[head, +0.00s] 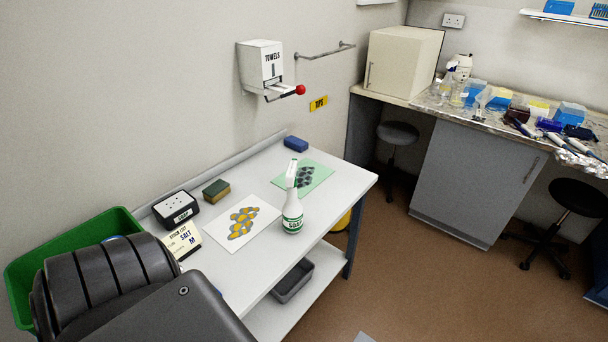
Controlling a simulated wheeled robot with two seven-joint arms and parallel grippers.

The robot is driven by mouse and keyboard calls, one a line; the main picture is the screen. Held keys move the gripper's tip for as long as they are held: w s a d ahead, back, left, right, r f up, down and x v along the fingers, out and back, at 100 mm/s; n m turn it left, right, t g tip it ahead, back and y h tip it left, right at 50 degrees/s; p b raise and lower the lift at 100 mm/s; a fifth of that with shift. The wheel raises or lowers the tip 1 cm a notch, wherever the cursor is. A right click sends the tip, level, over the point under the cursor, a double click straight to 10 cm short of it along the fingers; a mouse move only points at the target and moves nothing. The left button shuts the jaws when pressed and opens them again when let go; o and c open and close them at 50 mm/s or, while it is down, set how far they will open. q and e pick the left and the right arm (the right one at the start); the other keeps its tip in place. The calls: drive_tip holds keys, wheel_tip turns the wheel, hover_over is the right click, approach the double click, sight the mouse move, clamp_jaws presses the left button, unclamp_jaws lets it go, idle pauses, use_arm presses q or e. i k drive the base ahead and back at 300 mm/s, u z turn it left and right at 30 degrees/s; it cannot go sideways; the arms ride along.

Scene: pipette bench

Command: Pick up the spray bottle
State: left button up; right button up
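A white spray bottle (292,216) with a green and white label stands upright on the white table, near its front edge. Its white spray head (291,172) points up and overlaps the green sheet behind it. Nothing is touching the bottle. A dark arm part of mine fills the lower left corner and hides part of the table's near end. Neither of my grippers shows in the head view.
On the white table (341,184) are a picture sheet (262,213), a green sheet (318,179), a sponge (216,190), a blue block (296,143), a black box (176,208) and a sign (182,240). A green bin (32,262) is left.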

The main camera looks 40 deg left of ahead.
sight(291, 210)
drive_tip(key=i, duration=1.9)
drive_tip(key=u, duration=0.05)
